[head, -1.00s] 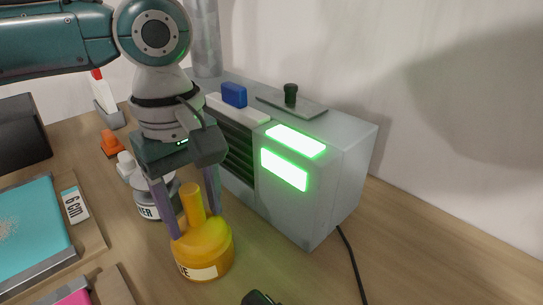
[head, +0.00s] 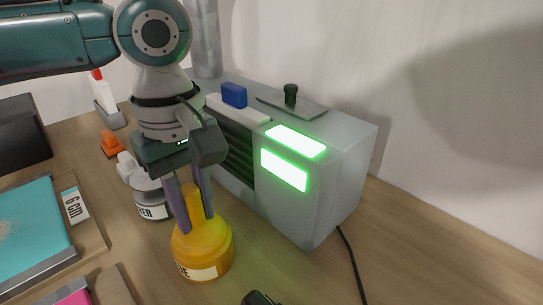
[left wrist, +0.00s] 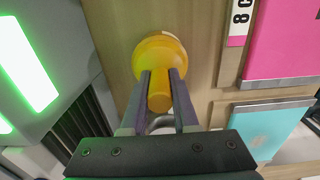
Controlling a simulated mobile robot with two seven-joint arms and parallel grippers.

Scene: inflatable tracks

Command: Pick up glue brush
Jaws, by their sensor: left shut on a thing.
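The glue brush shows as a yellow upright handle (head: 194,199) on top of a round yellow glue pot (head: 203,250) with a white label. The pot stands on the wooden table in front of the grey machine. My left gripper (head: 196,219) points down from above, its two fingers shut on the brush handle. In the left wrist view the handle (left wrist: 160,90) lies between the fingers (left wrist: 160,100), above the pot (left wrist: 160,55). The brush's lower end is hidden. My right gripper is not in view.
A grey machine (head: 340,190) with lit green panels stands just right of the pot. A white-labelled jar (head: 152,200) is close behind my gripper. A turquoise sheet (head: 30,225) lies at left. A black cable (head: 352,262) runs over the free table at right.

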